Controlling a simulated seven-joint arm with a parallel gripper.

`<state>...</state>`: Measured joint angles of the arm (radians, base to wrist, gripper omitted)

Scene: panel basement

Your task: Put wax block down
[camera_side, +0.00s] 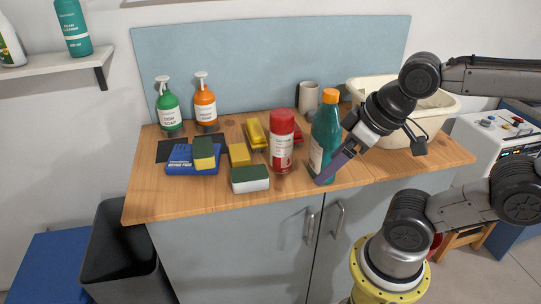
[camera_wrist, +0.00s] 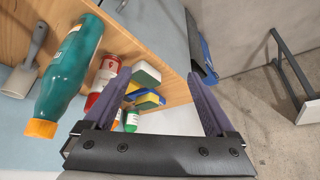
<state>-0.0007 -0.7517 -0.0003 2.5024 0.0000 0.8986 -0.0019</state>
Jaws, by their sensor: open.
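A plain yellow block (camera_side: 239,154), which looks like the wax block, rests on the wooden counter (camera_side: 150,205) between the sponges and the red can. In the wrist view a small yellow piece (camera_wrist: 132,88) shows beside the left finger; I cannot tell if it is the same block. My gripper (camera_side: 321,181) is at the counter's front right, its purple fingers pointing down-left beside the teal bottle. It is open, with nothing between its fingers (camera_wrist: 159,74). In the side view one finger mostly hides the other.
The teal bottle (camera_side: 325,135) with an orange cap stands close to my fingers, with the red can (camera_side: 282,145) left of it. A white-green sponge (camera_side: 250,180), a blue pack (camera_side: 182,161) and spray bottles (camera_side: 168,112) are further left. A cream basin (camera_side: 440,108) is at right.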

